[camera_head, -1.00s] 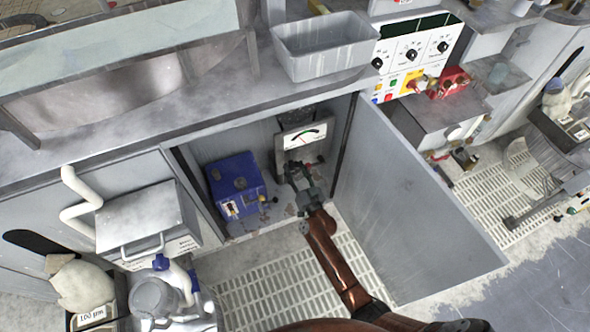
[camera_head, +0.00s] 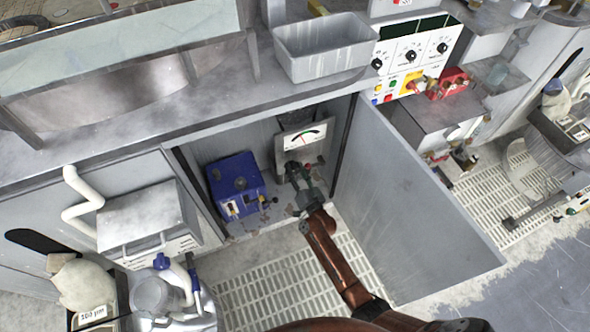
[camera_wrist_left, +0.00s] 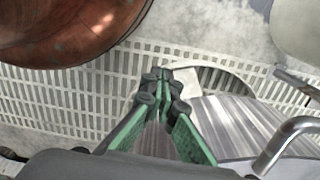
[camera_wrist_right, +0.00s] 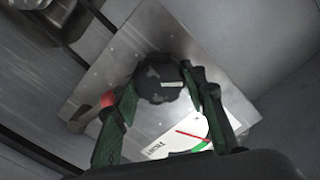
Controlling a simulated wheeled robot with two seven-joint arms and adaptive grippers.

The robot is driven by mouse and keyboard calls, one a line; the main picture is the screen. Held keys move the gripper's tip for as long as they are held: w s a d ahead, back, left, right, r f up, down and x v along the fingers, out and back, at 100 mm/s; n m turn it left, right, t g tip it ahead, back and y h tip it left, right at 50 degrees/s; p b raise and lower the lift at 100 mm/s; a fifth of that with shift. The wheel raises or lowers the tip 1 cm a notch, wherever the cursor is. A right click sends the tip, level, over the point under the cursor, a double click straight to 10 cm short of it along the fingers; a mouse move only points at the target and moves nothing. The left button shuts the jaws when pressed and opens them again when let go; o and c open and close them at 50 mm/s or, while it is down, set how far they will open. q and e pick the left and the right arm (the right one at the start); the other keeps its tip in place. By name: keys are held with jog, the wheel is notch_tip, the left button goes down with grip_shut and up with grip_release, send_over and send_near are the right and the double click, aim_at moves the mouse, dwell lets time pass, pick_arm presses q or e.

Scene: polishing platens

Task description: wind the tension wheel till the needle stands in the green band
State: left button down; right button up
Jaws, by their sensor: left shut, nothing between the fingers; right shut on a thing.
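The tension wheel (camera_wrist_right: 160,82) is a dark, lobed knob on a bare metal plate in the right wrist view. My right gripper (camera_wrist_right: 163,88) is shut on it, one finger on each side. In the head view this gripper (camera_head: 299,180) reaches into the open cabinet and hides most of the wheel. The white gauge (camera_head: 305,137) sits just above it. Its face (camera_wrist_right: 185,142) is partly covered by a finger in the right wrist view. A red line and a green mark show there; I cannot tell exactly where the needle stands. My left gripper (camera_wrist_left: 162,82) is shut and empty above the floor grating.
The open cabinet door (camera_head: 410,195) stands right of my right arm. A blue box (camera_head: 236,184) sits inside, left of the gauge. A grey bin (camera_head: 325,48) rests on the ledge above. A metal drum (camera_wrist_left: 235,125) and curved handle are close to my left gripper.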

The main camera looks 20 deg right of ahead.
jog(key=o, duration=1.2)
jog(key=s, duration=0.8)
jog(key=shift+d+f, duration=0.1)
